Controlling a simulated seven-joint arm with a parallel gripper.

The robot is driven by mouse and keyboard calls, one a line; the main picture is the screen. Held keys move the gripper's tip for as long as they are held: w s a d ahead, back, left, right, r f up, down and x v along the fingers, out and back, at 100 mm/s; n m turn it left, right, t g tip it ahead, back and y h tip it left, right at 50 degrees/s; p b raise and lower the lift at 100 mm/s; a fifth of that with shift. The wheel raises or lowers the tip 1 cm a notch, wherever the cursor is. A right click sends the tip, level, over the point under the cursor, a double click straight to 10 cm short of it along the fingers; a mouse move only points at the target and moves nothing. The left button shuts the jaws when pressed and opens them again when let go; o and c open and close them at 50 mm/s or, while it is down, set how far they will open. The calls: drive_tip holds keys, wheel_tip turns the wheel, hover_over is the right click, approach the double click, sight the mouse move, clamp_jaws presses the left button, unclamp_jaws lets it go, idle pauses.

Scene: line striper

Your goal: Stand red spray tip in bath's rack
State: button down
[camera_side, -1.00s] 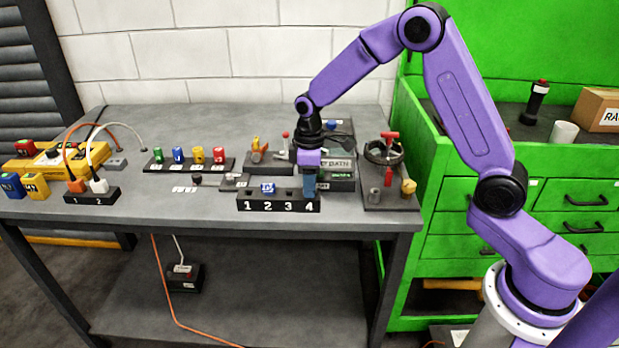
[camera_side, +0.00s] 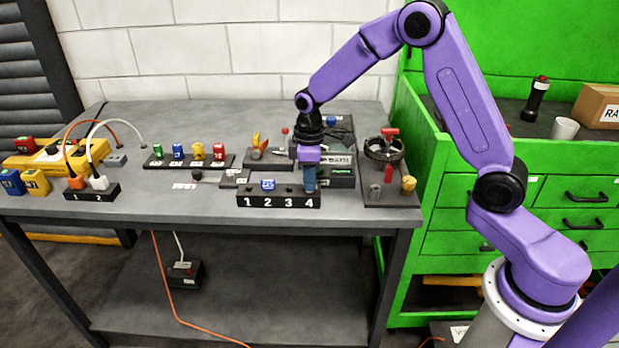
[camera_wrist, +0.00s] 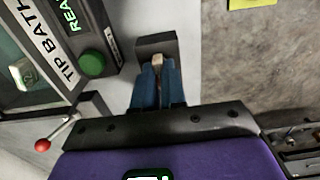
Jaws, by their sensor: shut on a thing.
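My gripper (camera_side: 309,186) points down at the slot marked 4 of a dark numbered rack (camera_side: 228,202). Its blue fingers are shut on a small tan-ended piece (camera_wrist: 186,62) in the wrist view, where the fingertips (camera_wrist: 165,72) reach the rack's end. Most of the held piece is hidden, and I cannot tell its full colour or whether it is seated. The tip bath (camera_wrist: 35,35), with a green READY sign, lies left in the wrist view and behind the gripper in the side view. A red piece (camera_side: 219,152) stands in a dark row holder at the middle.
A blue piece (camera_side: 268,185) stands near slot 2 of the numbered rack. A red-knobbed lever (camera_wrist: 43,145) is close to my gripper on the left. A tray (camera_side: 403,199) with a red-handled valve stands to the right. Yellow equipment and cables fill the table's left end.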

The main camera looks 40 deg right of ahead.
drive_tip(key=shift+r, duration=0.7)
drive_tip(key=shift+r, duration=2.4)
drive_tip(key=shift+r, duration=0.2)
wheel_tip(320, 180, up, 10)
drive_tip(key=w+d+m, duration=0.3)
drive_tip(key=d, duration=0.5)
drive_tip(key=w+d+m, duration=0.2)
drive_tip(key=d+m, duration=0.1)
drive_tip(key=d, duration=0.6)
drive_tip(key=shift+w+a+f, duration=0.1)
drive_tip(key=shift+a+f, duration=0.05)
drive_tip(key=shift+f, duration=5.65)
drive_tip(key=shift+f, duration=0.9)
